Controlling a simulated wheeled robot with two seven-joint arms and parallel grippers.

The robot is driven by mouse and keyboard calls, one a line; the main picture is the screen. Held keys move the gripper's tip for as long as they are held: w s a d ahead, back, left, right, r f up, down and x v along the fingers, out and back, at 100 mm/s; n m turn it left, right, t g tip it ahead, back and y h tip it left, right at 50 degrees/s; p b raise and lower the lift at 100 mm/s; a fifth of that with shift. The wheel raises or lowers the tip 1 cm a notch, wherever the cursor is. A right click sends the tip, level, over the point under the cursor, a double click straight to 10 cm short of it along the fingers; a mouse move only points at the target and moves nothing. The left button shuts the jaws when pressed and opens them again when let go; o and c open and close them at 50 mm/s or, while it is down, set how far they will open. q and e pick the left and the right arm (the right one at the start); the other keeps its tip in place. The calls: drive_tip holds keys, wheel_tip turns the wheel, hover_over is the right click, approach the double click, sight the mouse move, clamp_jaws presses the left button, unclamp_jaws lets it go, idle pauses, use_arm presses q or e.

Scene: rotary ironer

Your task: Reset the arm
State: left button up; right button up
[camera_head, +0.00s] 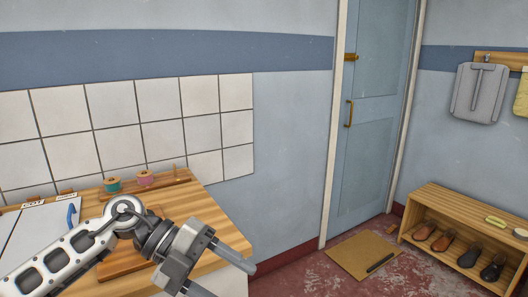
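My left arm comes in from the lower left, over the wooden table (222,222). My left gripper (228,281) is at the table's right front edge, pointing down and to the right. Its two grey fingers are spread apart, and I see nothing between them. The lower finger is partly cut off by the bottom of the picture. My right arm and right gripper are not in view.
A rack with a teal spool (113,184) and a pink spool (145,178) stands at the table's back. Right of the table are a doormat (362,254), a closed blue door (375,120) and a shoe bench (455,208). Floor between table and mat is clear.

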use_arm(q)
drive_tip(key=s+d+r+n+t+h, duration=0.1)
drive_tip(key=s+d+n+t+h, duration=0.15)
drive_tip(key=d+h, duration=0.4)
drive_tip(key=a+f+n+t+y, duration=0.6)
drive_tip(key=f+n+t, duration=0.2)
drive_tip(key=n, duration=0.5)
drive_tip(key=a+f+n+t+y, duration=0.55)
drive_tip(key=f+n+t, duration=0.3)
drive_tip(key=n, duration=0.45)
drive_tip(key=s+a+f+n+g+y, duration=0.3)
drive_tip(key=s+f+g, duration=0.3)
drive_tip(key=s+f, duration=0.5)
drive_tip(key=shift+s+a+f+y, duration=0.2)
drive_tip(key=shift+a+f+y, duration=0.3)
drive_tip(key=shift+a+f, duration=0.05)
